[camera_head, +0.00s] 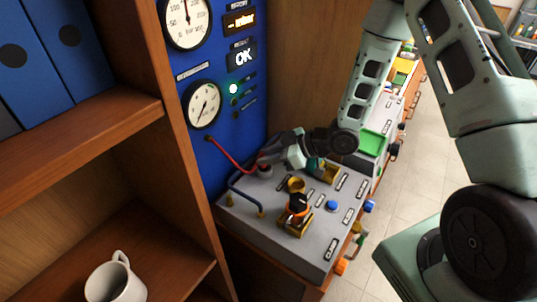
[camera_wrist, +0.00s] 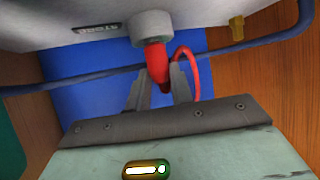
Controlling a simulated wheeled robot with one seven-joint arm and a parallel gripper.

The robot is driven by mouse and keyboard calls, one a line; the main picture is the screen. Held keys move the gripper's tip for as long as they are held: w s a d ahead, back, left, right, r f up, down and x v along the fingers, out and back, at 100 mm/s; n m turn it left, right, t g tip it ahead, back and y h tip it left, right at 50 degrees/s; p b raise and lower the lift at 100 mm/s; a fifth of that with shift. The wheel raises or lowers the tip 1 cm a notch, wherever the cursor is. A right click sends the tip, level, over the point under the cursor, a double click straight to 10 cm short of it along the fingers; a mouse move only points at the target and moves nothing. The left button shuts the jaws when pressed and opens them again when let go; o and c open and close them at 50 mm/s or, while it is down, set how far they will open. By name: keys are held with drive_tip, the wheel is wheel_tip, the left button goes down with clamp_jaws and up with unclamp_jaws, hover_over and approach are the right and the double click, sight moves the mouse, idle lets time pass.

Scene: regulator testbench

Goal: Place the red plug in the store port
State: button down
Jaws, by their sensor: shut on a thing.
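The red plug (camera_wrist: 157,62) with its red cable shows in the wrist view between my gripper's fingers (camera_wrist: 158,82). My gripper is shut on it. The plug's end meets a grey round collar (camera_wrist: 151,27) on the grey bench top; I cannot tell how deep it sits. A label reading STORE, upside down, lies beside that collar. In the head view, my gripper (camera_head: 272,162) is low over the bench's back left part and partly hides the plug. The red cable (camera_head: 228,158) runs from the blue panel down to the gripper.
The blue panel (camera_head: 222,85) with gauges and an OK display stands behind. A wooden shelf with a white mug (camera_head: 116,281) is at left.

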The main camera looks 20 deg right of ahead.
drive_tip(key=shift+f, duration=0.2)
drive_tip(key=c, duration=1.2)
unclamp_jaws()
drive_tip(key=shift+c, duration=0.2)
drive_tip(key=shift+r, duration=0.15)
